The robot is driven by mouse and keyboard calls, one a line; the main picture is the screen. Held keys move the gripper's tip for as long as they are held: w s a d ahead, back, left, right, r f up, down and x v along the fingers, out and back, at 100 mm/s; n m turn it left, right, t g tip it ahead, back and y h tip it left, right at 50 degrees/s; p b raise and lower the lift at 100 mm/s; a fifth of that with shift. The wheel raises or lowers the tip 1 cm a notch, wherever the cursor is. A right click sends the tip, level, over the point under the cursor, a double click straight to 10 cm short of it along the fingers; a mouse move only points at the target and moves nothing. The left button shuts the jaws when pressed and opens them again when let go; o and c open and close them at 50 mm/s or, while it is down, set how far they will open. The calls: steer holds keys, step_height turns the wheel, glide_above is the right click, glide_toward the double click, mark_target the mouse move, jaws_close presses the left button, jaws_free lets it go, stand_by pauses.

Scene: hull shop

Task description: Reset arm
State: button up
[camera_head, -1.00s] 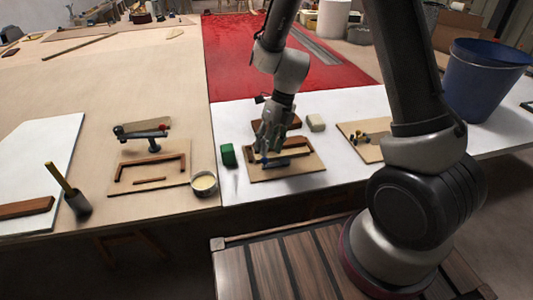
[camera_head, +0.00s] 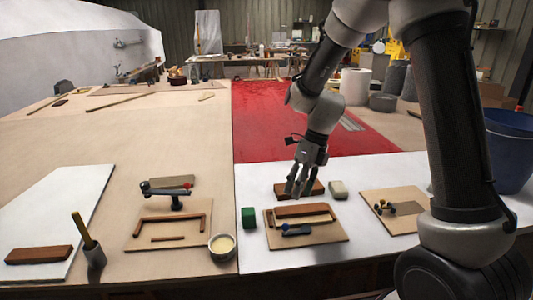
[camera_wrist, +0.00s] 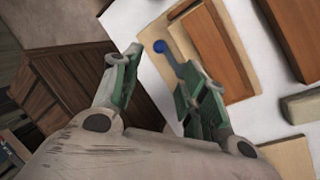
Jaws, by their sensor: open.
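My gripper (camera_head: 298,190) is open and empty, pointing down above the back of a wooden board (camera_head: 325,238). It shows no contact with anything. In the wrist view my gripper (camera_wrist: 158,88) has its green-padded fingers spread apart. The board bears a brown wooden bar (camera_head: 305,210) and a small dark lever with a blue knob (camera_head: 290,229). The blue knob also shows in the wrist view (camera_wrist: 159,46), with part of the lever hidden behind a finger. A brown block (camera_head: 288,191) lies behind the board, partly covered by my fingers.
Close by are a green block (camera_head: 248,217), a cream block (camera_head: 338,190) and a bowl (camera_head: 222,247). A right board (camera_head: 420,225) bears small parts. A blue bucket (camera_head: 510,155) stands far right. The red surface (camera_head: 280,115) behind is largely clear.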

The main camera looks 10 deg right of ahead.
steer(key=s+d+r+n+t+h, duration=0.1)
steer(key=s+d+r+n+t, duration=0.2)
steer(key=s+d+r+n, duration=0.6)
steer(key=s+d+r+n+t+h, duration=0.2)
steer(key=s+d+r+n, duration=0.6)
steer(key=n, duration=1.1)
steer(key=shift+s+d+r+t, duration=0.45)
steer(key=shift+s+r, duration=0.5)
steer(key=shift+s, duration=1.05)
